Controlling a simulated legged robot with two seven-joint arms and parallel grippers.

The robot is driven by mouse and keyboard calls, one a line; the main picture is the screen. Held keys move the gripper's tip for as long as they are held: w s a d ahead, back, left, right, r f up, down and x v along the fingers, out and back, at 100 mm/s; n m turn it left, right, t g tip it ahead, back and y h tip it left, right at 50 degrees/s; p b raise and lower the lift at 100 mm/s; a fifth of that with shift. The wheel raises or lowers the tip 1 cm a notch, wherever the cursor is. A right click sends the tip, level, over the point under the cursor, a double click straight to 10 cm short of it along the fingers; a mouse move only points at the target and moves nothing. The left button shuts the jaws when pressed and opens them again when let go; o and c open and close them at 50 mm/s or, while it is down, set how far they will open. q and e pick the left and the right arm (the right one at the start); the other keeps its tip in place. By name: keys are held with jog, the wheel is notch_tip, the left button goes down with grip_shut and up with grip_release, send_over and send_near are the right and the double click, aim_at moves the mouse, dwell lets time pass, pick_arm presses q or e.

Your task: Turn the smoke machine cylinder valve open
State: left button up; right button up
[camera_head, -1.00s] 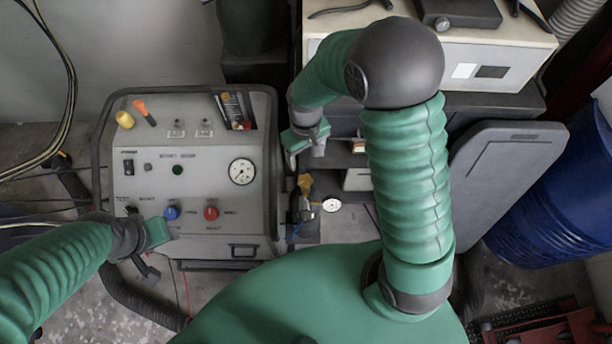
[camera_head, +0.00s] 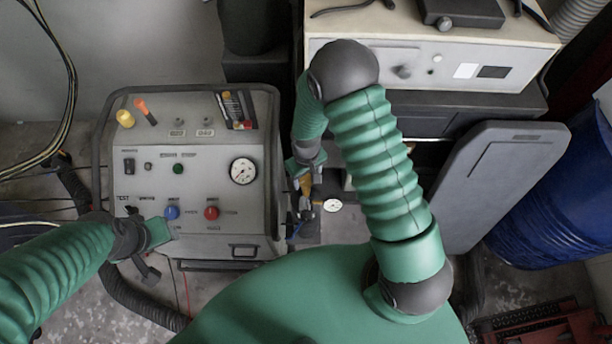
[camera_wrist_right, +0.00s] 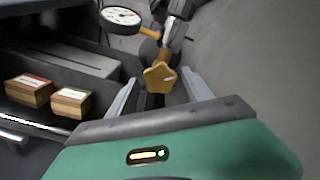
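The cylinder valve has a yellow star-shaped knob (camera_wrist_right: 160,77), upright in the middle of the right wrist view. In the head view the yellow knob (camera_head: 306,186) shows partly, beside the right side of the grey smoke machine (camera_head: 130,180). My right gripper (camera_wrist_right: 158,98) is open, with one finger to each side of the knob and gaps between; I cannot tell how deep the knob sits between them. It also shows in the head view (camera_head: 304,176), just above the valve. My left gripper (camera_head: 148,262) is at the machine's lower left front; its fingers are unclear.
A small round gauge (camera_wrist_right: 121,17) sits by the valve. Two small boxes (camera_wrist_right: 28,90) lie on a shelf to its left. The machine's panel has a blue knob (camera_head: 171,212), a red knob (camera_head: 211,213) and a large gauge (camera_head: 242,171). A blue barrel (camera_head: 555,205) stands right.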

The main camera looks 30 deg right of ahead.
jog(key=c, duration=1.1)
jog(key=shift+o, duration=0.2)
jog(key=shift+n, duration=0.4)
jog(key=n+p, duration=0.1)
jog(key=n, duration=0.4)
jog(key=shift+r, duration=0.1)
jog(key=n+p, duration=0.1)
jog(key=n, duration=0.4)
jog(key=shift+w+n+p, duration=0.1)
jog(key=shift+n+p, duration=0.3)
jog(key=o, duration=1.4)
jog(key=shift+c, duration=0.2)
